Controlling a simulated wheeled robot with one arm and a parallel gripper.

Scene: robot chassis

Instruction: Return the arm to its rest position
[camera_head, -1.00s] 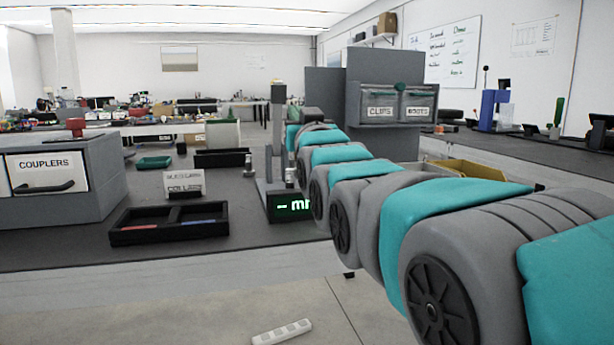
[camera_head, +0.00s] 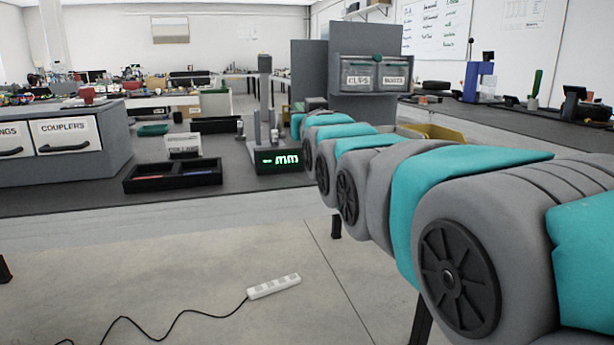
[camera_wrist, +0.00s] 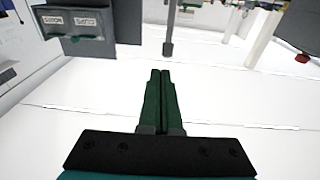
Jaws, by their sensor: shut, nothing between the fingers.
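My arm, grey with teal bands, stretches in the head view from the lower right toward the workbench (camera_head: 60,203). Its far end lies beside the height gauge stand (camera_head: 265,110) with the green "mm" readout (camera_head: 279,160). My gripper is hidden behind the arm links in the head view. In the wrist view my gripper (camera_wrist: 161,72) shows two green fingers shut together with nothing between them. The wrist view is tilted, with the labelled bins (camera_wrist: 75,22) upside down at upper left.
A grey drawer cabinet (camera_head: 70,170) marked "COUPLERS" stands at left. A black divided tray (camera_head: 172,186) lies near the bench edge. The clips and boots bins (camera_head: 376,74) stand behind my arm. A white power strip (camera_head: 273,286) and its cable lie on the open floor.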

